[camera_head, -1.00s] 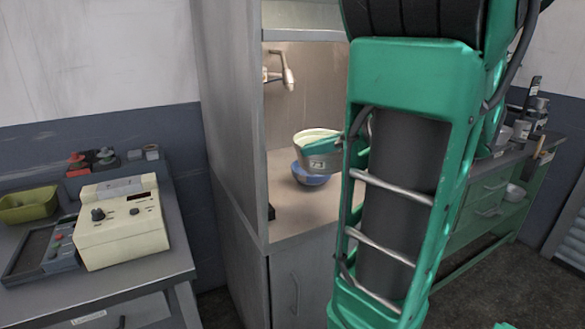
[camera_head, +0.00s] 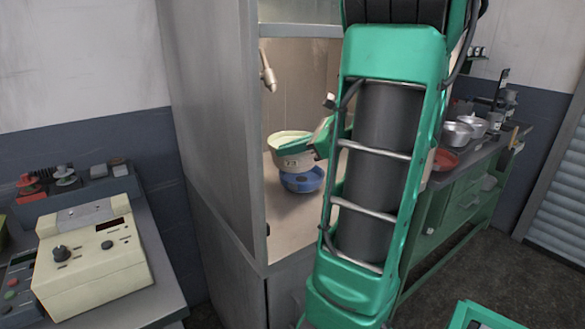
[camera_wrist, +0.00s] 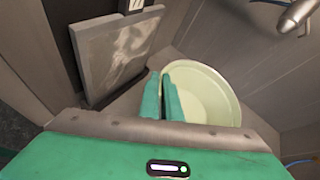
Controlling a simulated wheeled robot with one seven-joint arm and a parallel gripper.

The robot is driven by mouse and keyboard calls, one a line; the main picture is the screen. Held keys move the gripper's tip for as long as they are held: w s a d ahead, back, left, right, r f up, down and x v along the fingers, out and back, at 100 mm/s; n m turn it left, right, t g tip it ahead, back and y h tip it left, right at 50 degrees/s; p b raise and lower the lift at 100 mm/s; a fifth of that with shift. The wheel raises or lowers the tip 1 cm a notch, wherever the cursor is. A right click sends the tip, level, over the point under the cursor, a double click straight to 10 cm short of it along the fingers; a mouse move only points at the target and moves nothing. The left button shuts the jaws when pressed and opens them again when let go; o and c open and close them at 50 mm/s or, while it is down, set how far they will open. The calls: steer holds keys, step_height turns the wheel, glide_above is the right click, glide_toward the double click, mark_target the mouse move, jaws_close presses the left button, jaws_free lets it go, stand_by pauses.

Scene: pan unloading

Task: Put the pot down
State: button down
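The pot (camera_head: 297,160) is grey outside and pale green inside. In the head view it is upright inside the grey cabinet, just above a blue bowl (camera_head: 303,182). Whether it touches the bowl is hard to tell. In the wrist view the pot's pale inside (camera_wrist: 212,95) shows, and it looks empty. My gripper (camera_wrist: 163,88) has its two green fingers close together at the pot's left rim, shut on it. In the head view my arm hides part of the cabinet's right side.
The cabinet's side wall (camera_head: 212,110) stands left of the pot, with a tap (camera_head: 267,72) above. The cabinet floor (camera_head: 290,235) is clear in front of the bowl. A beige device (camera_head: 92,255) stands on the left bench. Metal pots (camera_head: 457,135) and a red bowl (camera_head: 445,160) stand on the right counter.

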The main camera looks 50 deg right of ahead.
mark_target(295, 165)
steer(key=d+f, duration=0.1)
steer(key=w+d+f, duration=0.1)
steer(key=d, duration=0.1)
steer(key=d+f, duration=0.1)
steer(key=d, duration=0.1)
steer(key=shift+w+f, duration=0.1)
steer(key=shift+w, duration=0.2)
steer(key=shift+d+f, duration=0.1)
steer(key=shift+f, duration=2)
steer(key=c, duration=2)
jaws_free()
